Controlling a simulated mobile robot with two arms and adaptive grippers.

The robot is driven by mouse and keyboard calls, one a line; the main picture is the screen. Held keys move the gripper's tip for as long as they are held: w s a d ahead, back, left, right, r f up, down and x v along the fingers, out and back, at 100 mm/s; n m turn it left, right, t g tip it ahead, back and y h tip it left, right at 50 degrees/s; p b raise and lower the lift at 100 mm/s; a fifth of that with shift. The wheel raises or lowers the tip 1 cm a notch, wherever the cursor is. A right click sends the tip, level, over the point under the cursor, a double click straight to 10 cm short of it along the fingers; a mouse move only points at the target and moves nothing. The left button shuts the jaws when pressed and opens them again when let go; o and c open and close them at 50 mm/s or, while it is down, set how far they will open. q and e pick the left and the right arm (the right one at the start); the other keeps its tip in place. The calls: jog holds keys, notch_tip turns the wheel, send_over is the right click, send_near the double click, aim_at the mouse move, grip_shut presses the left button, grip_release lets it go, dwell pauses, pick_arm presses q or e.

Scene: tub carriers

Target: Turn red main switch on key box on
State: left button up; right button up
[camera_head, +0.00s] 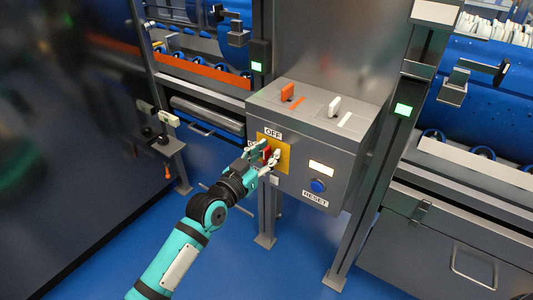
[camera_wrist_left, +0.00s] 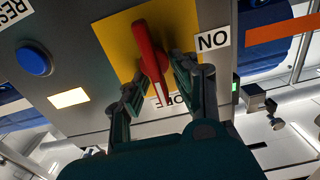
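The red main switch (camera_wrist_left: 150,58) is a long red handle on a yellow plate (camera_wrist_left: 112,40) on the front of the grey key box (camera_head: 330,130). In the left wrist view, which is turned over, one end of the handle lies towards the OFF label and the ON label (camera_wrist_left: 213,40) is to the right. In the head view the red switch (camera_head: 267,151) is partly hidden by my left gripper (camera_head: 270,161). My left gripper (camera_wrist_left: 154,76) is open, with a finger on each side of the handle. The right finger is close to it; contact is unclear. My right gripper is not in view.
A blue RESET button (camera_head: 318,186) and a lit panel (camera_head: 321,168) are right of the yellow plate. An orange key (camera_head: 288,92) and a white key (camera_head: 334,106) stand on the box top. Metal posts flank the box.

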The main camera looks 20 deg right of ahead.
pick_arm(q)
grip_shut()
